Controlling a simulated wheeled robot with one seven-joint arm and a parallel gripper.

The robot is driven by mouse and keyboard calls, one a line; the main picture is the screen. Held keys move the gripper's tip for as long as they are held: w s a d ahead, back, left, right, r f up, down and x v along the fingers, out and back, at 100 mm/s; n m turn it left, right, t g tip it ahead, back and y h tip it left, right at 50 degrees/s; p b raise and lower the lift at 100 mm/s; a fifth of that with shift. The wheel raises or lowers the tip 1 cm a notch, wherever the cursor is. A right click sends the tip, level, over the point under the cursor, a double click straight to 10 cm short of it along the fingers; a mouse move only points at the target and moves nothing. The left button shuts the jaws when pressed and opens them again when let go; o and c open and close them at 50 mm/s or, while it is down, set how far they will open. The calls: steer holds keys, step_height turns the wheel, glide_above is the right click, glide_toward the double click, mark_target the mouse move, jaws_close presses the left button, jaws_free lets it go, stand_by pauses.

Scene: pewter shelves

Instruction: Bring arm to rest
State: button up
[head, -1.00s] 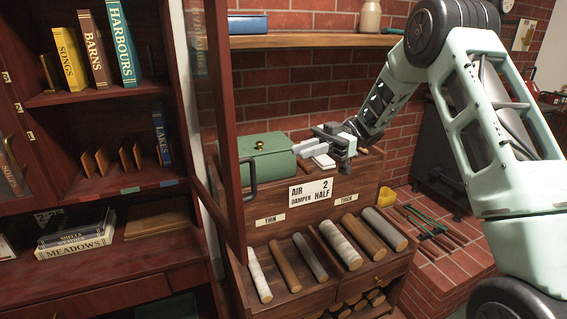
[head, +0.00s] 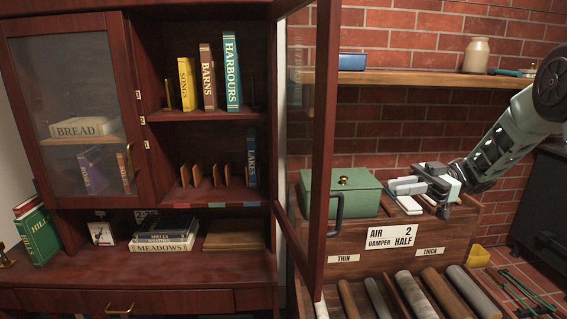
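My gripper (head: 398,192) is in the right half of the head view, at the end of my arm. It is just right of a green metal box (head: 340,192) with a brass knob, above the top of a wooden stand (head: 470,212). Its pale fingers point left toward the box. The fingers are small and partly overlapped in this view, so I cannot tell their gap or whether anything is between them.
An open glazed cabinet door (head: 322,130) stands left of the green box. The cabinet holds upright books (head: 208,78) and a stack of books (head: 162,244). A wooden shelf (head: 420,82) with a jar (head: 476,56) runs above my gripper.

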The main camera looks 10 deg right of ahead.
steer(key=w+a+r+m+t+h, duration=0.25)
steer(key=w+m+t+h, duration=0.65)
steer(key=t, duration=0.5)
steer(key=s+d+f+m+h, duration=0.4)
steer(key=m+h, duration=0.2)
steer(key=s+a+f+m+g+h, duration=0.15)
steer(key=s+f+g, duration=0.3)
steer(key=s, duration=0.75)
steer(key=s+f+m+g+h, duration=0.1)
steer(key=s+f+m+g, duration=0.3)
steer(key=s, duration=0.8)
steer(key=s+a+r+n+g, duration=0.1)
steer(key=s+a+n, duration=0.3)
steer(key=a, duration=0.5)
steer(key=s+a+r+n+g, duration=0.2)
steer(key=s+a+n, duration=0.2)
steer(key=s+a, duration=0.4)
steer(key=shift+a, duration=0.45)
